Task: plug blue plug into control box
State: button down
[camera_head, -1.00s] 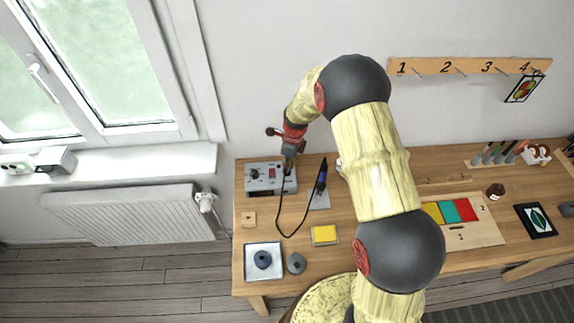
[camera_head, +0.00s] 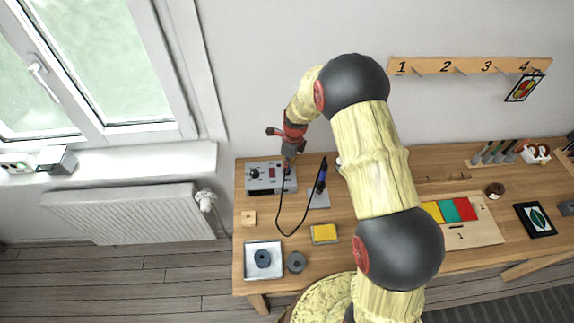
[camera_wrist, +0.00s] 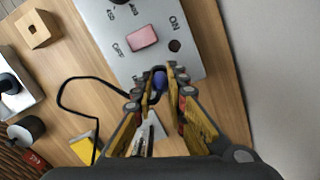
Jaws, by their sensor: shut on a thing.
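The grey control box (camera_head: 262,180) stands at the back left of the table. In the wrist view the control box (camera_wrist: 119,40) shows a pink switch, ON and OFF marks and a dark round hole. My gripper (camera_head: 288,164) is over the box's right part. In the wrist view my gripper (camera_wrist: 160,85) is shut on the blue plug (camera_wrist: 159,80), whose rounded end shows between the fingertips. The plug is at the box's face near its edge; I cannot tell whether it is in a socket. A black cable (camera_head: 279,215) loops from there across the table.
A yellow sponge (camera_head: 324,233), a white tray (camera_head: 250,273), a grey round piece (camera_head: 296,262) and a wooden block (camera_head: 249,218) lie in front. The wall is close behind.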

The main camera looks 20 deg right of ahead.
jog(key=c, duration=1.7)
grip_release()
jog(key=shift+o, duration=0.3)
jog(key=o, duration=0.4)
jog(key=shift+r+p, duration=2.5)
jog(key=shift+r, duration=1.05)
